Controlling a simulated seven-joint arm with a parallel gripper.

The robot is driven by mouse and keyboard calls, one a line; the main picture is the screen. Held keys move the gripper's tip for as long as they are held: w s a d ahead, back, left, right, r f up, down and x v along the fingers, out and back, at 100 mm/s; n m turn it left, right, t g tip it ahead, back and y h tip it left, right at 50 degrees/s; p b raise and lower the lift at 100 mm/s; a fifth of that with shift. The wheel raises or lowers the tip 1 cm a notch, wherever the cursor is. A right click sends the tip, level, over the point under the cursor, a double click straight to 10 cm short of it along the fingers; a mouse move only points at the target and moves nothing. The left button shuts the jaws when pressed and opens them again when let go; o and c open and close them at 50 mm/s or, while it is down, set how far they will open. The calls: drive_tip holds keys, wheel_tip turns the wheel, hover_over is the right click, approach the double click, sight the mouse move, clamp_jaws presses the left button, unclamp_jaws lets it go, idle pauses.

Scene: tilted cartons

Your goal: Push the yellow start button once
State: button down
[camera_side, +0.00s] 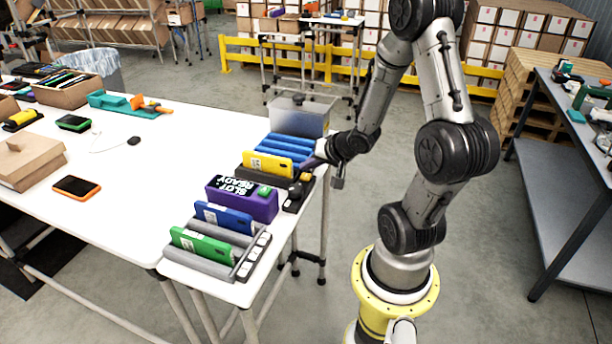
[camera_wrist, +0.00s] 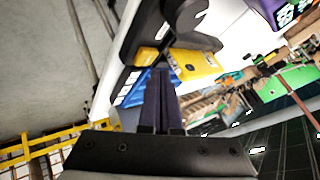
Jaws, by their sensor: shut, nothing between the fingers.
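My gripper (camera_side: 312,163) is shut and empty, low over the right edge of the white table, beside the rack's yellow carton. In the wrist view its two dark fingers (camera_wrist: 160,78) lie together and point toward the yellow carton. A small yellow-orange spot (camera_side: 305,177) shows just below the fingertips, at the end of a black fixture (camera_side: 294,198). It may be the start button, but it is too small to tell, and I cannot tell whether the fingers touch it. The yellow carton (camera_side: 267,164) leans in a dark rack slot; it also shows in the wrist view (camera_wrist: 192,64).
A purple box (camera_side: 240,204) reading "SLOT READY" stands left of the black fixture. Blue (camera_side: 224,218) and green (camera_side: 201,246) cartons lean in a grey rack nearer the front. Blue rack slots (camera_side: 290,148) lie behind the yellow carton. The table's middle is mostly clear.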

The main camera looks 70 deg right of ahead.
sight(308, 178)
drive_tip(key=shift+f, duration=0.1)
drive_tip(key=shift+f, duration=0.35)
drive_tip(key=shift+f, duration=0.45)
idle(0.9)
drive_tip(key=shift+r, duration=0.85)
drive_tip(key=shift+r, duration=2.5)
